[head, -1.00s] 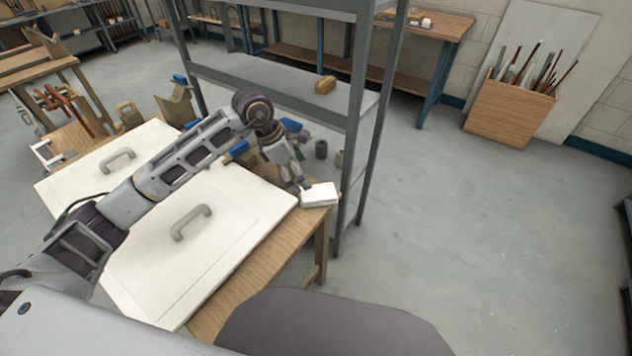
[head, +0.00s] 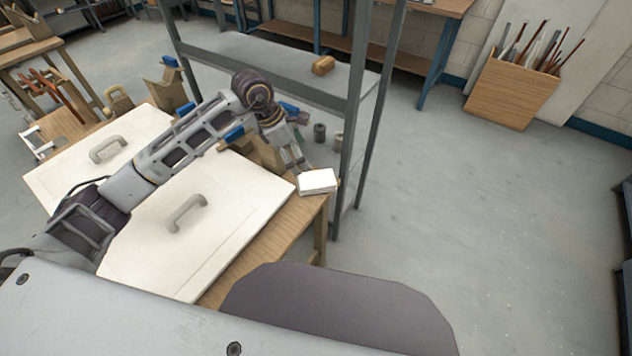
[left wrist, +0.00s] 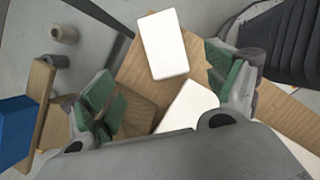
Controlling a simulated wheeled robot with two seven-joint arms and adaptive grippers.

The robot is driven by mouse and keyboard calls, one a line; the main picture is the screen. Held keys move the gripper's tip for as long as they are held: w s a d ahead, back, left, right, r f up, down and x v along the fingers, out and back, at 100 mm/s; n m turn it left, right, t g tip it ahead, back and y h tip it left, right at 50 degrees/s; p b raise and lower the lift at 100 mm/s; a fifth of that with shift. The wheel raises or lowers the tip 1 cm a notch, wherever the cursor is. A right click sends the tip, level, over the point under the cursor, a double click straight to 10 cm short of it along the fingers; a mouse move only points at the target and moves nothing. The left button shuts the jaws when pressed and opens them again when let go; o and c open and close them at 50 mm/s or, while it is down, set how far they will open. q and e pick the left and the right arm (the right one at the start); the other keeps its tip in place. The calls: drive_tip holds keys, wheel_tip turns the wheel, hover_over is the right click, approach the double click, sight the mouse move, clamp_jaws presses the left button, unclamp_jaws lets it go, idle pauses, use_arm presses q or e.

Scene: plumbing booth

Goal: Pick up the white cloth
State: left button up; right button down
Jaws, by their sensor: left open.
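The white cloth (head: 318,181) is a folded flat block. It lies at the right corner of the wooden workbench (head: 262,253). It also shows in the left wrist view (left wrist: 163,44), past the fingertips and towards the top of the picture. My left gripper (head: 299,167) is just left of the cloth and close to it in the head view. In the left wrist view its green-padded fingers (left wrist: 166,95) are spread apart with nothing between the pads. I cannot tell its exact height over the bench. My right gripper is in neither view.
White panels with handles (head: 186,213) cover much of the bench. A grey metal shelf (head: 353,120) stands right behind the cloth, its post close by. A wooden block (head: 323,66) lies on the shelf. Two small cylinders (head: 320,132) stand behind the cloth.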

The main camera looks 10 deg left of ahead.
sight(316, 178)
use_arm(q)
drive_tip(key=shift+x, duration=3.5)
drive_tip(key=shift+s, duration=0.1)
drive_tip(key=shift+s+d+x, duration=0.15)
drive_tip(key=shift+x, duration=0.95)
drive_tip(key=shift+s+d+x, duration=0.2)
drive_tip(key=shift+x, duration=0.85)
drive_tip(key=shift+w+d+f, duration=0.1)
drive_tip(key=shift+w+f, duration=0.1)
drive_tip(key=shift+f, duration=0.15)
drive_tip(key=c, duration=1.2)
drive_tip(key=shift+r, duration=0.15)
drive_tip(key=shift+r, duration=4.9)
